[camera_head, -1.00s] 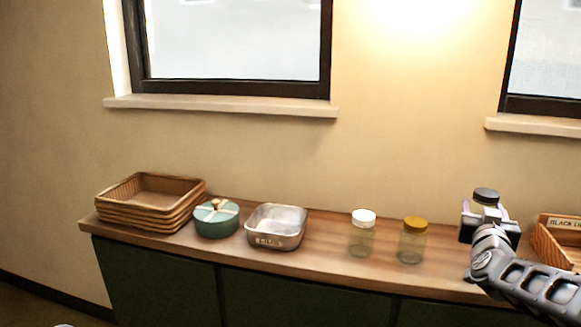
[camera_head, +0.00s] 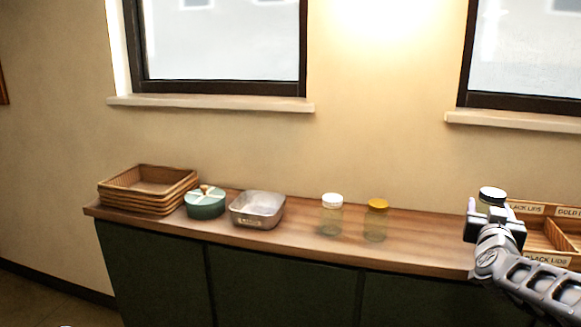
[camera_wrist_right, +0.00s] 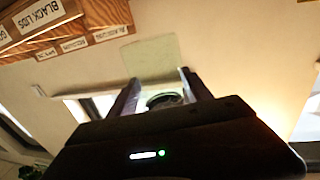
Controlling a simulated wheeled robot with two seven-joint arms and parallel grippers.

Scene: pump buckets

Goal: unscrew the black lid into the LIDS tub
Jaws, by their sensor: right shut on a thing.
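The black lid (camera_head: 492,192) is on top of a glass jar, its upper face shining pale in the light. My right gripper (camera_head: 494,214) is shut on this jar just below the lid, at the right of the head view. In the right wrist view a dark round shape (camera_wrist_right: 163,99) shows between the two fingers (camera_wrist_right: 160,92); the hand hides part of it. The LIDS tub (camera_head: 257,222) is a square metal tin standing open on the counter, left of the jars; its label is hard to read now. My left gripper is not in view.
A white-lidded jar (camera_head: 331,222) and a gold-lidded jar (camera_head: 376,227) stand on the wooden counter (camera_head: 285,236). A teal pot (camera_head: 205,208) and stacked wicker baskets (camera_head: 130,200) are left of the tub. A divided wooden tray (camera_head: 548,260) labelled BLACK LIDS is behind my right arm.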

